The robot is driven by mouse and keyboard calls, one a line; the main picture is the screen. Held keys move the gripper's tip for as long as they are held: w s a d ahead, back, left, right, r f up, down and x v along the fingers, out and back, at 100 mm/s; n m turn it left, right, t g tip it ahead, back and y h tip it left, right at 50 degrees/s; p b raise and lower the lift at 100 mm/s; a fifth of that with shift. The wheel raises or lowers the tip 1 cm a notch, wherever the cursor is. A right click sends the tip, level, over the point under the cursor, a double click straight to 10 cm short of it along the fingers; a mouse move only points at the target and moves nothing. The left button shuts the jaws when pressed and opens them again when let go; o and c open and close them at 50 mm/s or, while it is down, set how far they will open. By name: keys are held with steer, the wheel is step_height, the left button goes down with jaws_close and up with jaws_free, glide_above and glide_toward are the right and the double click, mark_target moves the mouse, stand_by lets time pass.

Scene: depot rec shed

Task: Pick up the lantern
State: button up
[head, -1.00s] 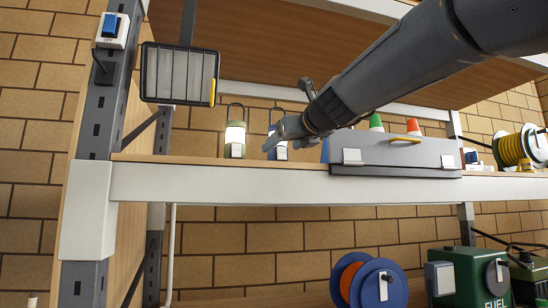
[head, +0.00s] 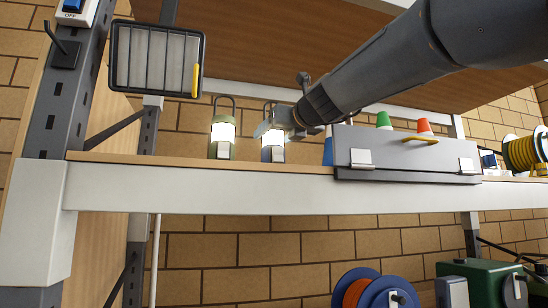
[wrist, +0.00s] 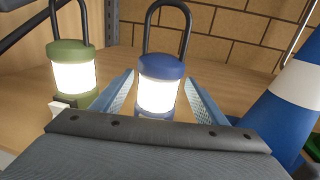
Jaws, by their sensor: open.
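Two lit lanterns stand upright on the shelf (head: 140,172). The green lantern (head: 222,132) is on the left, and it also shows at the left of the wrist view (wrist: 72,72). The blue lantern (head: 272,153) is to its right; in the wrist view the blue lantern (wrist: 160,85) has a dark loop handle on top. My gripper (head: 266,130) reaches in from the right at the blue lantern. In the wrist view my gripper (wrist: 160,100) is open, with one finger on each side of the blue lantern. Contact cannot be told. The lantern's base is hidden.
A grey toolbox (head: 400,155) sits right of the lanterns. A blue-and-white cone (wrist: 285,95) stands close to the right finger. A caged lamp panel (head: 156,60) hangs at the left post. A yellow cable reel (head: 525,152) is further right.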

mark_target(267, 140)
steer(key=shift+p+x, duration=0.75)
steer(key=shift+x, duration=1.95)
steer(key=shift+s+a, duration=0.1)
jaws_close()
